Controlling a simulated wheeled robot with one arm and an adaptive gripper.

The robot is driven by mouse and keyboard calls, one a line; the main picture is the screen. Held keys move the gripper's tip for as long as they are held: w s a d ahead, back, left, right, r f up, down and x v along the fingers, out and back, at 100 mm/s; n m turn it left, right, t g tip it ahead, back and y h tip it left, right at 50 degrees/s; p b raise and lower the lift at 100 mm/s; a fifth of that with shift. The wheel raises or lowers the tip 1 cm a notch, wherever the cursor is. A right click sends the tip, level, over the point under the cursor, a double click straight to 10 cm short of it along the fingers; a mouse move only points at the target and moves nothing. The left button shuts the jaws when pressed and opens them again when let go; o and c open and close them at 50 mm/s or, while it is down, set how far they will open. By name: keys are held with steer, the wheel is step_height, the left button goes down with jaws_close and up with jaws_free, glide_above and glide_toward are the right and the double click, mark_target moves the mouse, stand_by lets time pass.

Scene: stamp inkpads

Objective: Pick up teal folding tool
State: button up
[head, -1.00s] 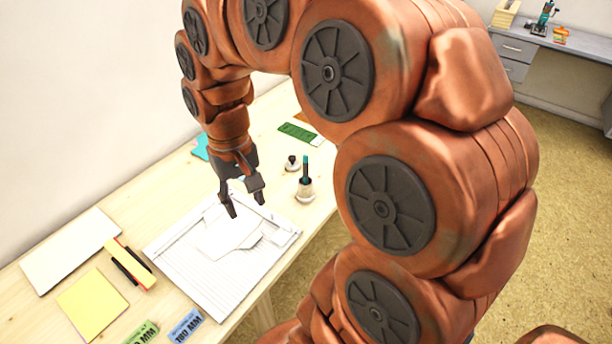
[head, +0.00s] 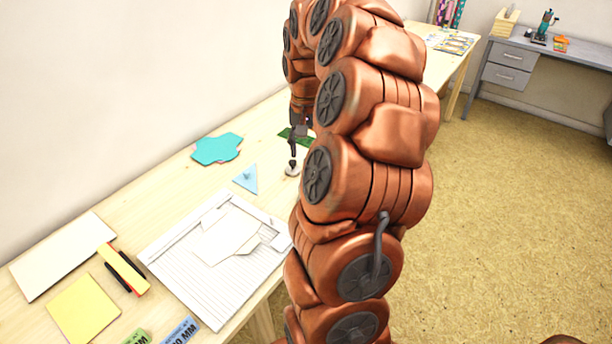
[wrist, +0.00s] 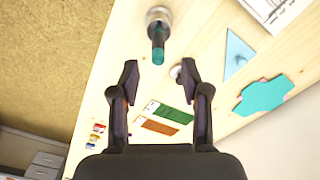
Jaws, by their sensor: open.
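My gripper (wrist: 159,75) is open, with nothing between its fingers in the wrist view. In the head view my arm mostly hides it; one dark finger shows near the small knob. A teal-handled tool (wrist: 158,42) stands in a clear round holder (wrist: 158,14), just beyond the fingertips in the wrist view. My arm hides it in the head view. A flat teal shape (head: 217,148) lies near the wall and also shows in the wrist view (wrist: 263,95). A light blue triangle (head: 247,178) lies near it. I cannot tell for certain which is the folding tool.
A small dark-topped knob (head: 292,169) stands close to my gripper. A lined white board with paper (head: 205,285) covers the table middle. A grey desk (head: 520,70) stands at the back right.

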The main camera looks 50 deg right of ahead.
steer(key=shift+s+f+p, duration=0.15)
steer(key=shift+f+p, duration=0.55)
steer(key=shift+f, duration=2.25)
jaws_close()
